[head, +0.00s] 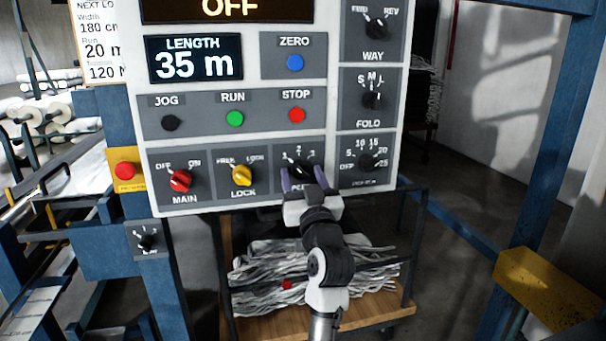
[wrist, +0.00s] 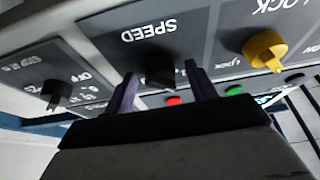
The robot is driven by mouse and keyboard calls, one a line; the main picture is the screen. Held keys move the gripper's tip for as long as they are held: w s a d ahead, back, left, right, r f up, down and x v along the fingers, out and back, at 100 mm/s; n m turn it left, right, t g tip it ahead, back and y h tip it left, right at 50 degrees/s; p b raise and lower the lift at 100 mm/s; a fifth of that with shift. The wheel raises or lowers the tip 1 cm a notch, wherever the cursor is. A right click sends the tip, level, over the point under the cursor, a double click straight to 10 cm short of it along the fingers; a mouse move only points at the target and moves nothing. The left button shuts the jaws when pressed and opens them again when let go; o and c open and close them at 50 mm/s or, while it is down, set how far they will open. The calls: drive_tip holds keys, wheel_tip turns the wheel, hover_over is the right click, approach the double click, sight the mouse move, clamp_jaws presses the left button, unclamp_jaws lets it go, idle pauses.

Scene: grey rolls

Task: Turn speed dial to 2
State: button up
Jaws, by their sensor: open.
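The speed dial (head: 301,170) is a black knob low on the control panel, with 1, 2 and 3 marked around its top. Its label is mostly hidden by my gripper (head: 303,182) in the head view. In the wrist view the word SPEED shows upside down above the dark dial (wrist: 160,77). My gripper (wrist: 161,76) is open, with one purple finger on each side of the dial. I cannot tell whether the fingers touch it. Which number the dial points to is hard to make out.
The yellow LOCK knob (head: 242,175) is just left of the dial and the black step dial (head: 368,160) just right. Green RUN (head: 235,119) and red STOP (head: 297,115) buttons sit above. A wooden-shelved cart (head: 375,315) with grey strands stands below the panel.

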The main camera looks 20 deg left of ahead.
drive_tip(key=c, duration=1)
drive_tip(key=shift+a+m, duration=0.1)
drive_tip(key=shift+m, duration=0.3)
drive_tip(key=m+t+h+p, duration=0.1)
drive_tip(key=m+p, duration=0.1)
drive_tip(key=shift+a+r+m+h, duration=0.1)
drive_tip(key=shift+r+m+h, duration=0.05)
drive_tip(key=shift+m+h, duration=0.25)
drive_tip(key=m+h+p, duration=0.1)
drive_tip(key=m, duration=0.2)
drive_tip(key=shift+s+a+h, duration=0.1)
drive_tip(key=shift+h, duration=0.2)
drive_tip(key=shift+m+t+h, duration=0.15)
drive_tip(key=shift+m+h, duration=0.5)
drive_tip(key=shift+m, duration=0.75)
drive_tip(key=shift+m+t+h, duration=0.15)
drive_tip(key=shift+m+h, duration=0.5)
drive_tip(key=shift+m, duration=1.05)
